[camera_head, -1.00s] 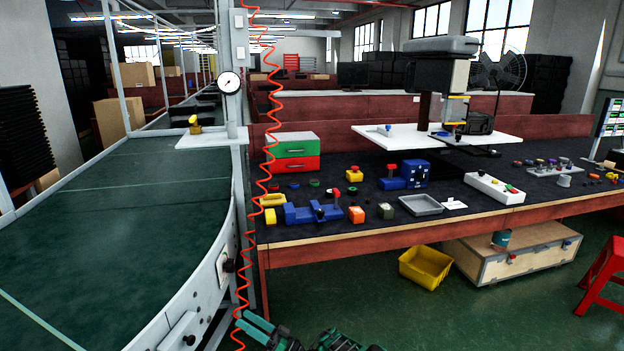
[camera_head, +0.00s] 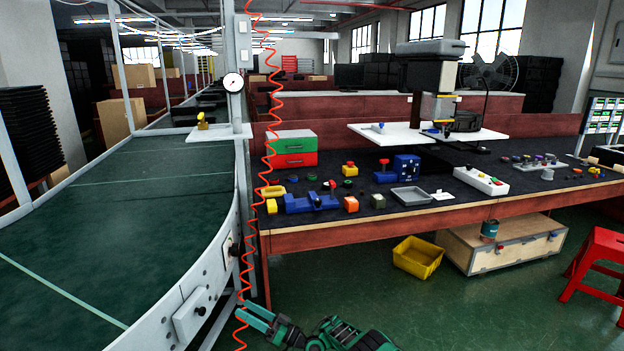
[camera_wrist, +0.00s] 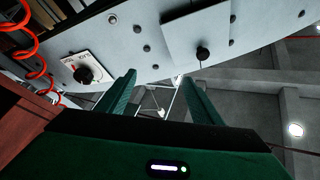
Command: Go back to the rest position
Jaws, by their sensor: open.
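My gripper (camera_head: 247,317) is green and shows at the bottom of the head view, in front of the gap between the conveyor and the workbench. In the wrist view my gripper (camera_wrist: 158,90) has its two green fingers apart, with nothing between them. The underside of the conveyor's grey side panel (camera_wrist: 190,35), with a dark knob (camera_wrist: 84,74), fills the upper part of that view. The fingers appear apart from the panel.
The green curved conveyor (camera_head: 110,240) lies left. The workbench (camera_head: 330,215) with several small parts stands right. A red coiled hose (camera_head: 268,160) hangs close to my gripper. A yellow bin (camera_head: 418,257), a wooden crate (camera_head: 510,247) and a red stool (camera_head: 600,262) stand on the floor.

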